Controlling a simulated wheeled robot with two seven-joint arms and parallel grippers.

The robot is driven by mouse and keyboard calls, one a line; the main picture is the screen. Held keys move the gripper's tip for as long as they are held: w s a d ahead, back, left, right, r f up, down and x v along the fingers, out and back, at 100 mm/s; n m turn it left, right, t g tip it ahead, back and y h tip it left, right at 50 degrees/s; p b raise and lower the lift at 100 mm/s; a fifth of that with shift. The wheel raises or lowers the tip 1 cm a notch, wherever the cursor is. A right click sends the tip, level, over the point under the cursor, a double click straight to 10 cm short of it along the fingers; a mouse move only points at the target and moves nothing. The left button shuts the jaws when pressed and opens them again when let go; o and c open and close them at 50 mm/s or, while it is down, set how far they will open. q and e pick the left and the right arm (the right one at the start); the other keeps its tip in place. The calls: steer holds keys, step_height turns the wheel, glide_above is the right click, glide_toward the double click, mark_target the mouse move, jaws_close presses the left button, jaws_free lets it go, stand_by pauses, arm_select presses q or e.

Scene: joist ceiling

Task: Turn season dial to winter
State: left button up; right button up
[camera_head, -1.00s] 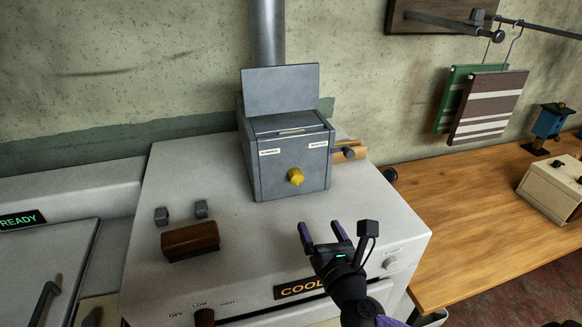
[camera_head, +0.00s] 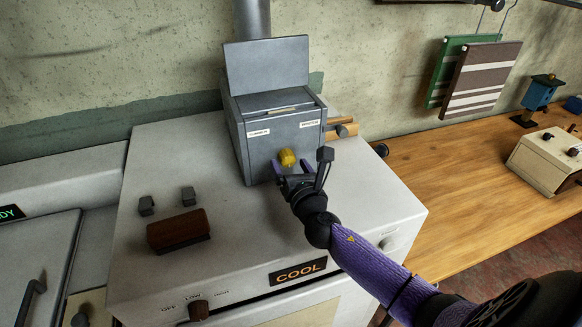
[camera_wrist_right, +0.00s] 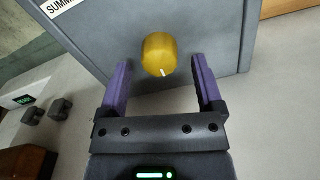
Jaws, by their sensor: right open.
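The season dial (camera_head: 287,157) is a yellow knob on the front of a grey metal box (camera_head: 262,160). The box carries a summer label (camera_head: 258,133) at left and a winter label (camera_head: 309,124) at right. In the right wrist view the dial (camera_wrist_right: 159,55) has a white mark at its lower edge. My right gripper (camera_head: 292,168) is open in front of the dial. In the wrist view its purple fingers (camera_wrist_right: 161,85) stand to either side, with the dial ahead between them and no visible contact. My left gripper is not in view.
The box stands on a pale appliance (camera_head: 240,225) with a COOL display (camera_head: 299,271). A brown wooden brush-like block (camera_head: 178,232) and two small grey blocks lie to the left. Wooden dowels (camera_head: 342,128) lie behind the box at right. A wooden bench (camera_head: 440,180) extends right.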

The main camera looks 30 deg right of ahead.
jaws_close()
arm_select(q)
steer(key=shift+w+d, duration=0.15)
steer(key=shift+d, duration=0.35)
